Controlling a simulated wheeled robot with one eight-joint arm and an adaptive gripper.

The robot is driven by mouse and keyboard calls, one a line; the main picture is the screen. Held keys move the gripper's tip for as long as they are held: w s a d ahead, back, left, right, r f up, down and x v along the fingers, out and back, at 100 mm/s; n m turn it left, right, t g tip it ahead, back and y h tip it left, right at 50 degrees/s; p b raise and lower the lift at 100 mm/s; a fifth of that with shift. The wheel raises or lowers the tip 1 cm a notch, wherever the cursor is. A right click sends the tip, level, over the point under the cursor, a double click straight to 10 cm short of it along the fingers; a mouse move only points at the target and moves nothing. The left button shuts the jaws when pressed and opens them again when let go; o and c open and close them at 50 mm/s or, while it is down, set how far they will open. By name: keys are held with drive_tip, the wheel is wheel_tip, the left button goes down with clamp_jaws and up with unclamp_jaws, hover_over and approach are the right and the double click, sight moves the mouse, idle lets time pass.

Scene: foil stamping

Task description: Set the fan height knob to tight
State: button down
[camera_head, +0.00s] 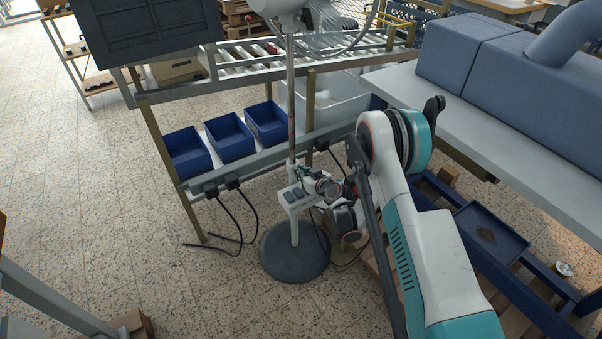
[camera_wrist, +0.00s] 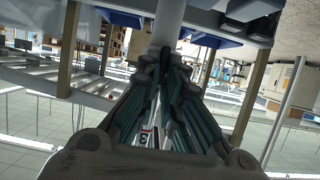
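The standing fan has a round dark base (camera_head: 295,258), a thin upright pole (camera_head: 291,110) and a white head (camera_head: 283,4) at the top edge. A small control box (camera_head: 293,197) with dark buttons sits partway up the pole. My gripper (camera_head: 303,174) is at the pole just above this box. In the wrist view, my gripper's fingers (camera_wrist: 168,66) converge at the thicker pole section (camera_wrist: 170,28). I cannot make out the fan height knob in either view; the fingers cover that part of the pole. Whether they are shut on it is not clear.
Blue bins (camera_head: 230,138) stand on a rack behind the fan, with a roller conveyor (camera_head: 262,58) above. A grey bench (camera_head: 440,98) with blue machine housings is at the right. Black cables (camera_head: 235,210) hang to the floor.

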idle(0.3)
drive_tip(key=m, duration=0.1)
drive_tip(key=m+y, duration=0.1)
drive_tip(key=m+g+y, duration=0.1)
drive_tip(key=shift+w+d+f, duration=0.15)
drive_tip(key=shift+w+d, duration=0.1)
drive_tip(key=shift+d, duration=0.15)
drive_tip(key=m+y, duration=0.2)
drive_tip(key=m, duration=0.2)
drive_tip(key=shift+w+d+f+g+y, duration=0.15)
drive_tip(key=shift+d+f+g+y, duration=0.1)
drive_tip(key=shift+g+y, duration=0.15)
drive_tip(key=shift+m, duration=0.3)
drive_tip(key=c, duration=1.7)
unclamp_jaws()
drive_tip(key=shift+v, duration=3.75)
